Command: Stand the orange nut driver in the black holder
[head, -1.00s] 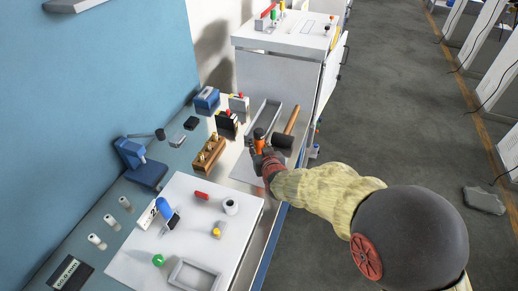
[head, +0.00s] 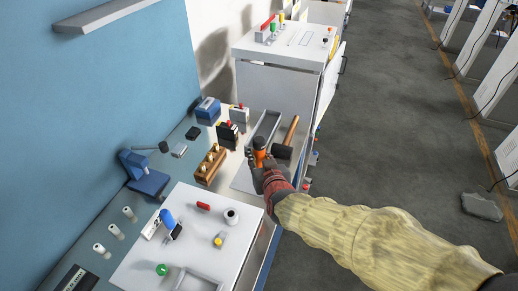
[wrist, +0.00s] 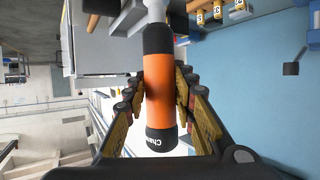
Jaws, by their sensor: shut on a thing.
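My gripper (head: 266,166) is shut on the orange nut driver (head: 260,153), around its orange and black handle. In the head view the handle stands roughly upright with its black end up, above the bench near the mallet. In the wrist view the handle (wrist: 160,92) lies between the two fingers, and the grey shaft (wrist: 155,10) runs out of the top of the picture. The driver's tip is hidden in the head view. The black holder (head: 227,134) appears to be the dark block with red and yellow tops, left of and beyond my gripper, apart from the driver.
A wooden block with pegs (head: 208,166) stands left of my gripper. A grey tray (head: 266,124) and a mallet (head: 284,150) lie close by. A blue box (head: 208,110) is at the back. A white board (head: 190,258) with small parts is nearer.

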